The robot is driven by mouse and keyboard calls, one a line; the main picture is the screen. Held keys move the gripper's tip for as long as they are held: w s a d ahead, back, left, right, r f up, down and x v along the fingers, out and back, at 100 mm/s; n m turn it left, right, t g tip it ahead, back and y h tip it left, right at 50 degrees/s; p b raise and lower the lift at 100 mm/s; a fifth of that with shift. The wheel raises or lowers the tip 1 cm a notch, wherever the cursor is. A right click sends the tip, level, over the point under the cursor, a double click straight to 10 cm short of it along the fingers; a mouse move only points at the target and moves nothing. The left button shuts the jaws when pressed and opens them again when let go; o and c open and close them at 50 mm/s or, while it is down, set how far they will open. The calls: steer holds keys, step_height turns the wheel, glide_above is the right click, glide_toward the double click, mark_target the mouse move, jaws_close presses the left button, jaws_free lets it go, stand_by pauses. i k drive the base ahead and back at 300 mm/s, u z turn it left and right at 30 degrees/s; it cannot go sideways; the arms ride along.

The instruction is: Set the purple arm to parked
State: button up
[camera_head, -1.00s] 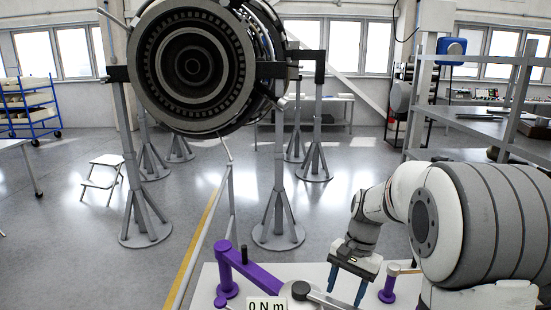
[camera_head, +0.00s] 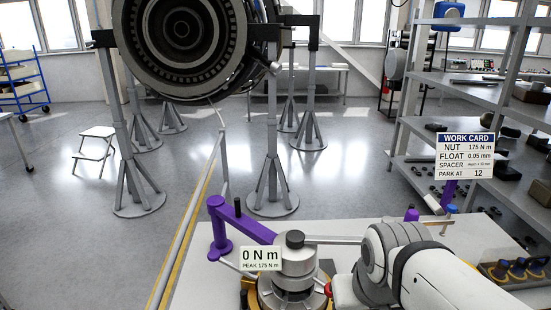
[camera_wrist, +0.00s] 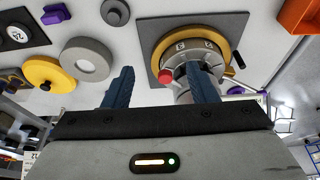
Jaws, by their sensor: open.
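The unit has a dark cap and a label reading 0 N m, peak 175 N m. My gripper (camera_wrist: 162,88) is open in the wrist view; its blue fingers are apart, near a ringed unit with numbered marks (camera_wrist: 190,52) and a red knob (camera_wrist: 165,76). My fingers are hidden in the head view. Contact cannot be told.
A work card (camera_head: 465,155) reads nut 175 N m, float 0.05 mm, park at 12. A grey ring (camera_wrist: 87,60), a yellow disc (camera_wrist: 48,74) and an orange tray (camera_wrist: 299,16) lie on the bench. The turbofan (camera_head: 182,45) hangs on stands behind; shelves stand at right.

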mark_target(274, 254)
steer(key=z, duration=0.1)
steer(key=k, duration=0.5)
steer(key=u, duration=1.1)
steer(key=k, duration=1.5)
steer(key=z, duration=0.45)
steer(key=i, duration=1)
steer(key=z, duration=0.05)
